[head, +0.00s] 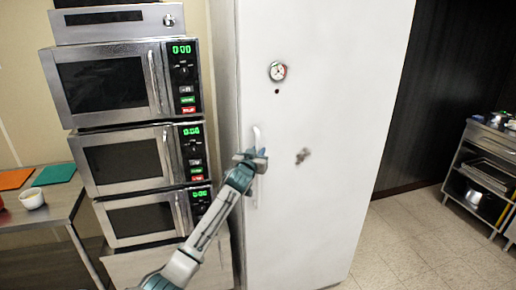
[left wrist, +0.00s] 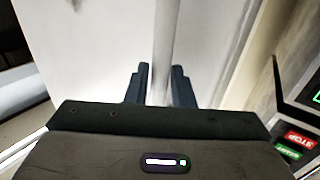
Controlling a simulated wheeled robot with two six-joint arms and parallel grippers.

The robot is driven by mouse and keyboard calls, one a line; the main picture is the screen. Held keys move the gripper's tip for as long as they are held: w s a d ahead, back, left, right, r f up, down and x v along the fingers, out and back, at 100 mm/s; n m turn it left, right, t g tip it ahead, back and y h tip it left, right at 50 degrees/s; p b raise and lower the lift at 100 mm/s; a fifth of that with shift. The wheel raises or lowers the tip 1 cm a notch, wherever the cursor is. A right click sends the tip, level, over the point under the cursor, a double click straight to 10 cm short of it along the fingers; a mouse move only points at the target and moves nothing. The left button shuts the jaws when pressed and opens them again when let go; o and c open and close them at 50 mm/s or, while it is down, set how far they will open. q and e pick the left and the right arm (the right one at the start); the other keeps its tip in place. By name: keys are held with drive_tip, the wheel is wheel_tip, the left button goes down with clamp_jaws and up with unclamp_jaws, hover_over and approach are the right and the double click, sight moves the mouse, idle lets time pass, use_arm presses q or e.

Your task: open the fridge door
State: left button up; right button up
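The fridge door (head: 325,110) is a tall white panel and looks closed against the fridge body. Its slim upright handle (head: 257,136) is near the door's left edge; it also shows in the left wrist view (left wrist: 163,40). My left gripper (head: 256,160) is at the handle, around its middle part. In the left wrist view the two dark fingers (left wrist: 160,84) stand one on each side of the handle, close against it, so the gripper looks shut on it. The fingertip contact is partly hidden. My right gripper is not in view.
Three stacked microwaves (head: 105,85) stand close to the left of the fridge. A table with a white bowl (head: 32,198) and coloured boards is farther left. A metal shelf rack (head: 490,160) stands at the far right. The tiled floor (head: 420,235) right of the fridge is clear.

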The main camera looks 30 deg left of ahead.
use_arm(q)
drive_tip(key=shift+w+a, duration=0.1)
drive_tip(key=shift+w, duration=0.2)
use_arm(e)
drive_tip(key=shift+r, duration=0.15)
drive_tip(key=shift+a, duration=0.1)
use_arm(q)
clamp_jaws()
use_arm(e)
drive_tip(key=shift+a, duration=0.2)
